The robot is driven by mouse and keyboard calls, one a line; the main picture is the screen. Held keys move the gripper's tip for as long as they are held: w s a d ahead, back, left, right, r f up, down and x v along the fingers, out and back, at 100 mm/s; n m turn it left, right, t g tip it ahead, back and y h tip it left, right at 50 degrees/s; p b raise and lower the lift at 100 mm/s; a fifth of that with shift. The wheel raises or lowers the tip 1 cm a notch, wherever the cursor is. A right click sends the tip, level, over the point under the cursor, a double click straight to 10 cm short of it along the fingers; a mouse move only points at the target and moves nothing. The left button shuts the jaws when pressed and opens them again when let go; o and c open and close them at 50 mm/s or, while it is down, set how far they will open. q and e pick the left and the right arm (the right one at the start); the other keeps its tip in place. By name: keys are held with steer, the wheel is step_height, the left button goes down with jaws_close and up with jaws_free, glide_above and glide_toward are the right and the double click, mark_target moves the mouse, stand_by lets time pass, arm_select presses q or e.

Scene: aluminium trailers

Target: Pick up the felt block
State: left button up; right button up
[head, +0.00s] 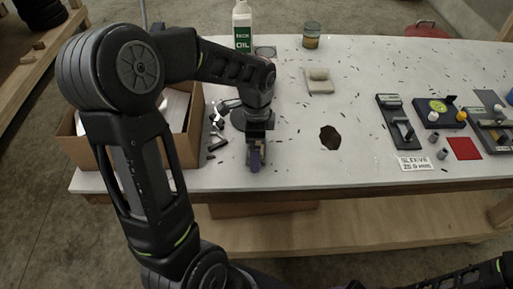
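My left gripper (255,158) points down over the front left part of the white table. A small purple-grey piece shows at its fingertips, but I cannot tell whether it is held or how far the fingers are apart. A small pale beige block (319,74) lies on a flat beige pad toward the back middle of the table; it may be the felt block, but its material is not clear. The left gripper is in front of it and to its left, well apart. My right gripper is out of view; only dark arm parts show at the bottom right.
A cardboard box (194,125) stands at the left behind my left arm. An oil bottle (242,27) and a jar (311,36) stand at the back. Fixtures (438,113) fill the right. The table (320,178) has a dark hole or stain (330,138) and scattered shavings.

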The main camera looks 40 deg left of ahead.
arm_select(q)
steer(key=c, duration=1.3)
